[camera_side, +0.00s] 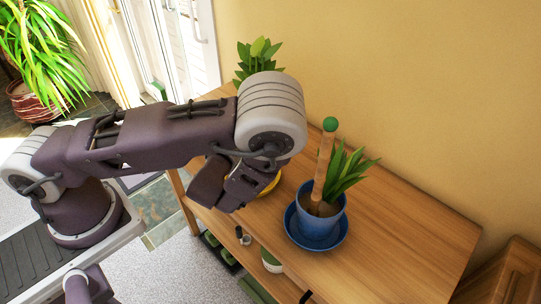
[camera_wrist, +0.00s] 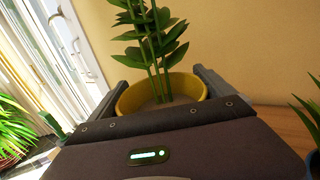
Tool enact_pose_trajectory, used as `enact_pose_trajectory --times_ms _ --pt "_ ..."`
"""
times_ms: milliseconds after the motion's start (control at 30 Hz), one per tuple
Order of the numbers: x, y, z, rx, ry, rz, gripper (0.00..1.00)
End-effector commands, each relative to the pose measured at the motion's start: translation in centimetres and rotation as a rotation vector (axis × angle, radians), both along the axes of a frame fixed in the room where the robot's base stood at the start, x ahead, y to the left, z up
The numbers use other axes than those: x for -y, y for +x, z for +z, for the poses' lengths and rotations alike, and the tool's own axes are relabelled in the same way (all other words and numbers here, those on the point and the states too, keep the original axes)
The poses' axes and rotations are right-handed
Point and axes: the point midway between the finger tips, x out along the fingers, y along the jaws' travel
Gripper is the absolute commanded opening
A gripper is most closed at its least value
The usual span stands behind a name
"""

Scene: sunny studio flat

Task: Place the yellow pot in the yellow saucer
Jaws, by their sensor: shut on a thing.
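The yellow pot (camera_wrist: 185,88) holds a leafy green plant (camera_wrist: 150,40) and sits between the fingers of my gripper (camera_wrist: 160,82) in the wrist view. My gripper is shut on the pot, one finger at each side. In the side view the plant's leaves (camera_side: 258,58) show above my arm, which hides most of the pot. A yellow curved edge (camera_side: 270,186) shows below my wrist, close to the wooden tabletop; I cannot tell if it is the saucer or the pot. No other part of the yellow saucer shows, and the pot's base is hidden.
A blue pot (camera_side: 321,222) with a plant and a green-tipped wooden stick (camera_side: 323,165) stands in a blue saucer (camera_side: 292,232), right of my gripper. The wooden table (camera_side: 405,235) is clear to its right. A yellow wall (camera_side: 400,80) rises behind. Small items lie on the lower shelf.

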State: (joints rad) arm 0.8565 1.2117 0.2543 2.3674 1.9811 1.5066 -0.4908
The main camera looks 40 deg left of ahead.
Motion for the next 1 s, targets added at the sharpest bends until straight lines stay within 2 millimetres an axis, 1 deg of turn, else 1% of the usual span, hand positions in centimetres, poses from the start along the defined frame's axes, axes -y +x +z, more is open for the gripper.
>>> enact_pose_trajectory --times_ms 167,300,400,500,567,633,667,800,1000 --pt "1.7 4.0 -0.4 0.019 -0.017 -0.117 0.2" --pt "3.7 7.9 -0.7 0.023 -0.018 -0.25 0.2" --pt "5.3 10.4 -0.8 0.02 -0.011 -0.345 0.2" --pt "6.6 12.0 -0.8 0.015 0.0 -0.415 0.2" --pt "7.0 12.6 -0.8 0.011 0.006 -0.442 0.2" --pt "7.4 13.0 -1.3 0.007 0.01 -0.461 0.2" --pt "7.5 13.1 -1.9 0.003 0.012 -0.465 0.2" --pt "7.5 13.1 -5.0 0.002 0.011 -0.467 0.2" --pt "7.5 13.1 -7.5 0.005 0.011 -0.466 0.2"
